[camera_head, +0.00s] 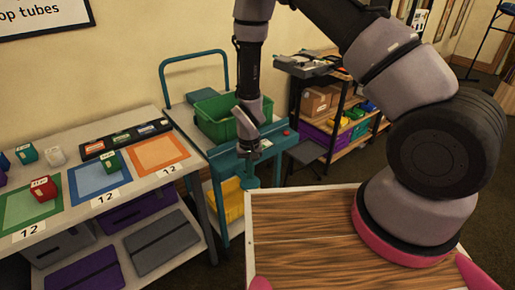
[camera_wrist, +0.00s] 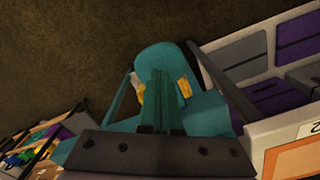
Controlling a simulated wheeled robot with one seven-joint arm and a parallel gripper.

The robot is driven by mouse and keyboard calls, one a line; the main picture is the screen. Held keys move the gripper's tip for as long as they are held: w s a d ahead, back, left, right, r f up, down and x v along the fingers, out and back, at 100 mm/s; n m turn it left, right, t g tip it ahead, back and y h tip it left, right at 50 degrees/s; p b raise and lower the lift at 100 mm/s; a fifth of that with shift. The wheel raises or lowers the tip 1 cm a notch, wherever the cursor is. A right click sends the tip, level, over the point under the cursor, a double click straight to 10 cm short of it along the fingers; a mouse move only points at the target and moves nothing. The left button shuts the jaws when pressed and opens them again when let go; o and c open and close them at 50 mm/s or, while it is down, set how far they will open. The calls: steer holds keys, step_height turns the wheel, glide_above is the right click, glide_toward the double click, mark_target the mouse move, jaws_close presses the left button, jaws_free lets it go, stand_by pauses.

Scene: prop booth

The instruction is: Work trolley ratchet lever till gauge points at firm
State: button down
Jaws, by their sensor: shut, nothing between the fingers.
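The teal trolley (camera_head: 273,145) stands in the middle of the head view. My gripper (camera_head: 249,158) points down at its near edge. In the wrist view my gripper (camera_wrist: 160,78) shows its fingers together with nothing between them. A teal rounded plate (camera_wrist: 172,52) lies just beyond the fingertips; a teal rounded piece (camera_head: 249,181) also shows below my gripper in the head view. I cannot tell whether it is the ratchet lever or whether the fingers touch it. No gauge face or pointer can be made out.
A green bin (camera_head: 212,113) sits on the trolley top, and a yellow bin (camera_head: 232,203) is below. A white table (camera_head: 200,158) with coloured mats stands close on the left. A shelf rack (camera_head: 346,128) stands to the right behind. My wooden deck fills the lower foreground.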

mark_target(250, 183)
steer(key=shift+f, duration=2.75)
steer(key=shift+r, duration=4.55)
steer(key=shift+w+r, duration=0.15)
steer(key=shift+r, duration=0.1)
steer(key=w+d+r+m+t+y, duration=0.1)
steer(key=d+r, duration=0.3)
steer(key=r, duration=0.6)
steer(key=w+d+r+m+t, duration=0.1)
steer(key=d+r, duration=0.2)
steer(key=r, duration=0.7)
steer(key=w+d+r+m+t+y, duration=0.15)
steer(key=d+r, duration=0.25)
steer(key=r, duration=0.6)
steer(key=s+d+r+t, duration=0.2)
steer(key=s+d+r, duration=0.4)
steer(key=s+r, duration=0.2)
steer(key=s+d+r+m+t, duration=0.1)
steer(key=s+d+r, duration=0.4)
steer(key=s+r, duration=0.3)
step_height(250, 183, up, 2)
steer(key=shift+d+r+t, duration=0.15)
steer(key=shift+d+t, duration=0.2)
steer(key=shift+d, duration=0.05)
steer(key=shift+m+h, duration=0.25)
